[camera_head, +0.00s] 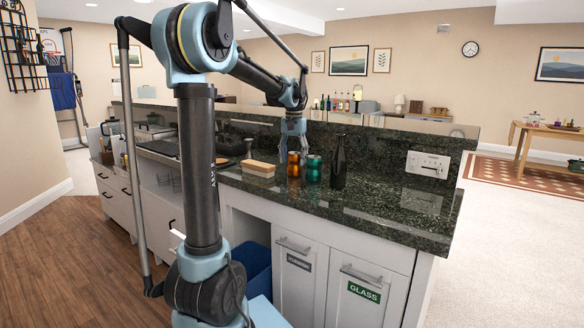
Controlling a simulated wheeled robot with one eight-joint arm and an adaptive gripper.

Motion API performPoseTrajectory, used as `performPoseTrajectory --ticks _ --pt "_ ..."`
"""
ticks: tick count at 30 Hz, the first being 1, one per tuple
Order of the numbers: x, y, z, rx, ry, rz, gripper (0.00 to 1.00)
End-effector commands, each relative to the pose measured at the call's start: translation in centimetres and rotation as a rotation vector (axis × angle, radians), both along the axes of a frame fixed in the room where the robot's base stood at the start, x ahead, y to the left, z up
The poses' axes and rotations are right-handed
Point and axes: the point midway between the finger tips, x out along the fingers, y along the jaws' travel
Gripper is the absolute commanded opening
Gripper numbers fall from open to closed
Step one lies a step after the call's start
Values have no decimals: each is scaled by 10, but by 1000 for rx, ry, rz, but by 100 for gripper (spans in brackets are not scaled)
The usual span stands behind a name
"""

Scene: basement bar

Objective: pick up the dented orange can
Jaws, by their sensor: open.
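An orange can (293,165) stands upright on the dark granite counter (385,205). Any dent is too small to make out. My gripper (293,154) is open and points down right at the can's top, its fingers seeming to reach around or just behind it. I cannot tell whether they touch it. A teal can (314,169) stands close to the right of the orange can.
A dark bottle (339,165) stands right of the teal can. A wooden-topped block (258,168) lies to the left. A raised granite ledge (400,125) backs the counter, with a wall outlet (428,165). The counter's right part is clear.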

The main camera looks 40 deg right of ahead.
Motion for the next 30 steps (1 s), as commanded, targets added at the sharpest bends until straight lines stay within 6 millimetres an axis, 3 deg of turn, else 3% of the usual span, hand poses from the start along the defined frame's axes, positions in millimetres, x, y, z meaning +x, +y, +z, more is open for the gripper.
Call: performPoseTrajectory --ticks 9,19,20,23,30 --pt "-3 0 -40 0 0 0 58" --pt "-3 0 -46 0 0 0 58" --pt "-3 0 -46 0 0 0 56" --pt "-3 0 -46 0 0 0 37" --pt "-3 0 -46 0 0 0 36"
